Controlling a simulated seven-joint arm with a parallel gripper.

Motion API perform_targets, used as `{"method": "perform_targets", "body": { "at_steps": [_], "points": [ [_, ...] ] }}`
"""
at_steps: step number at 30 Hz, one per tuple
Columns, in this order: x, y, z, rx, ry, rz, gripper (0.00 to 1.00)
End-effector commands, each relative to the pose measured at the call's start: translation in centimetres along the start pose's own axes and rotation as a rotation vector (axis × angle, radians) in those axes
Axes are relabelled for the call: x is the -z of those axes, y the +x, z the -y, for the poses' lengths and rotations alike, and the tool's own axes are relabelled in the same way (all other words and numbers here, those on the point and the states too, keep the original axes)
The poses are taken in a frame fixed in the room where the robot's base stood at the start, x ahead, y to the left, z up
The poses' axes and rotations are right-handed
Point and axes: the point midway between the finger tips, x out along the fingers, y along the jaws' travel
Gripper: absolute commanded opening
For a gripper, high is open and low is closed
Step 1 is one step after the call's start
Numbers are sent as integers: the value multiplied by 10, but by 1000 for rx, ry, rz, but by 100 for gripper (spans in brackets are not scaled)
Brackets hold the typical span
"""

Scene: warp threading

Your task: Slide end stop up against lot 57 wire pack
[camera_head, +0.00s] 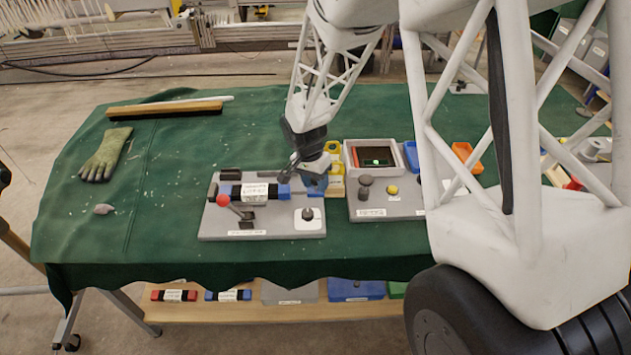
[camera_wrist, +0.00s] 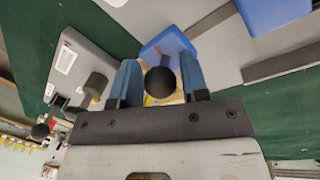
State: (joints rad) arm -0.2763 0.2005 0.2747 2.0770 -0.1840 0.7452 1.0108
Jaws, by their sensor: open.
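The wire pack (camera_head: 254,191) lies on the left grey board in the head view, with blue ends and a white label too small to read. A blue block (camera_wrist: 270,12) at the upper right of the wrist view appears to be its near end. The end stop (camera_wrist: 166,42) is a blue piece with a black ball knob (camera_wrist: 160,82). My gripper (camera_head: 316,187) is low over the board, right of the pack. In the wrist view my gripper (camera_wrist: 160,80) is open, with one finger on each side of the knob. Contact cannot be told. The gripper hides most of the stop in the head view.
The left grey board (camera_head: 215,228) also bears a red ball (camera_head: 223,200) and a black knob on a white plate (camera_head: 307,214). A second grey board (camera_head: 405,208) with knobs stands to the right. A glove (camera_head: 106,155) and brush (camera_head: 165,108) lie left; green cloth there is mostly clear.

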Motion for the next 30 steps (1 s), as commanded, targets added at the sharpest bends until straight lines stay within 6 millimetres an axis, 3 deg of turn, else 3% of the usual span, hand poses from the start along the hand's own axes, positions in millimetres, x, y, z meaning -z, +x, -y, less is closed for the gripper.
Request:
{"method": "perform_targets", "body": {
  "at_steps": [1,8,9,30],
  "points": [
    [0,0,0,0,0,0,37],
    [0,0,0,0,0,0,1],
    [0,0,0,0,0,0,0],
    [-17,-5,25,-1,0,1,0]
  ]
}}
